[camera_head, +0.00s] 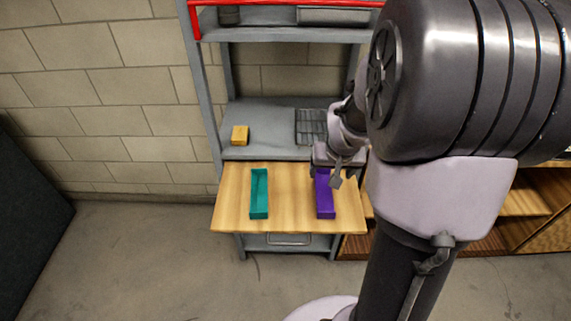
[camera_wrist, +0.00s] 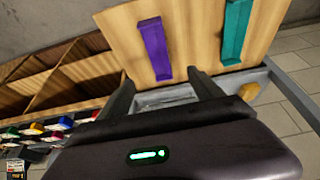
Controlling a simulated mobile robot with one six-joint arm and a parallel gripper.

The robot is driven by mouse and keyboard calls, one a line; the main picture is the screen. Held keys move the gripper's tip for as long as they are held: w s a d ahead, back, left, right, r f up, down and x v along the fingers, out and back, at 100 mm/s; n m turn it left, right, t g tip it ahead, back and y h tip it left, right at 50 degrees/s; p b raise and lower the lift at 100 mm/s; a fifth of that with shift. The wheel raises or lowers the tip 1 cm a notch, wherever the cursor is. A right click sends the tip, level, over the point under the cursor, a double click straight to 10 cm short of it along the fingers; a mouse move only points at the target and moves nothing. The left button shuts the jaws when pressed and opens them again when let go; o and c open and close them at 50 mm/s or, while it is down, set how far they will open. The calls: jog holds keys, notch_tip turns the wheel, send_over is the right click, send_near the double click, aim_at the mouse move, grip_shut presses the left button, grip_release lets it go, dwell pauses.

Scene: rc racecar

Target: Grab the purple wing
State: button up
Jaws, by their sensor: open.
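The purple wing (camera_head: 324,197) is a long narrow piece lying on the right half of the wooden board (camera_head: 290,210). In the wrist view the purple wing (camera_wrist: 156,50) lies beyond my fingertips. My gripper (camera_head: 327,178) is over the board near the far end of the purple wing and partly covers it in the head view. In the wrist view my gripper (camera_wrist: 163,82) has its two fingers spread, with nothing between them. I cannot tell its exact height above the board.
A teal wing (camera_head: 259,195) lies left of the purple one, with bare wood between. Behind, a yellow block (camera_head: 240,135) and a dark grid tray (camera_head: 311,127) sit on the grey shelf. Wooden shelving (camera_head: 530,205) stands to the right. Several coloured items show at the wrist view's left.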

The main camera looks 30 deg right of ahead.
jog(key=b, duration=0.5)
send_over(324, 193)
jog(key=s+a, duration=0.1)
jog(key=s, duration=0.1)
jog(key=f, duration=1.1)
jog(key=shift+s, duration=0.2)
jog(key=b+x, duration=0.2)
jog(key=x, duration=0.3)
jog(key=shift+a+f+b, duration=0.3)
jog(key=shift+b, duration=0.1)
jog(key=shift+r, duration=0.15)
jog(key=c, duration=1.4)
